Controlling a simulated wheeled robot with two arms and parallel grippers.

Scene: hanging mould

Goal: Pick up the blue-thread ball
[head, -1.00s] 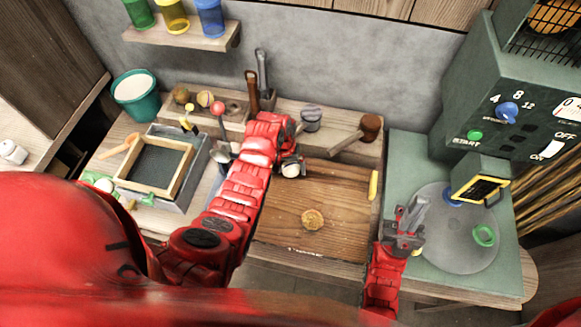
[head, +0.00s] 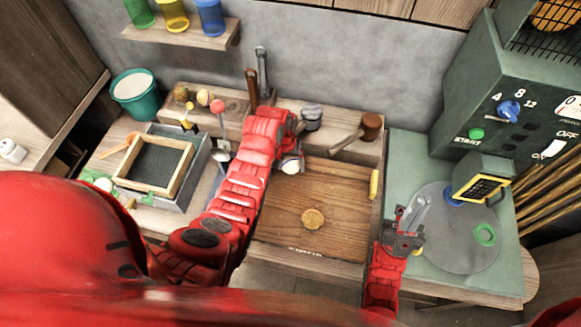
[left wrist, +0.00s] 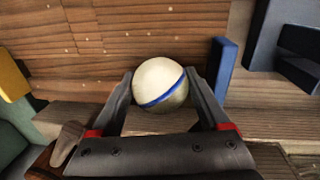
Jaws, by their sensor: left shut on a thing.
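The blue-thread ball, a cream ball with a blue band (left wrist: 159,83), sits between the two fingers of my left gripper (left wrist: 160,92) in the left wrist view. The gripper is shut on it, one finger on each side. In the head view the ball (head: 291,166) shows at the tip of my left gripper (head: 291,157), over the back edge of the wooden board; its blue band is hard to make out there. My right gripper (head: 412,213) is beside the round grey plate at the right, with nothing visible in it; its finger gap is unclear.
The wooden board (head: 335,220) carries a round tan disc (head: 313,219). A mallet (head: 368,127) and a grey cup (head: 312,117) stand behind. A framed tray (head: 155,165) is at left. A green machine (head: 480,120) stands at right.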

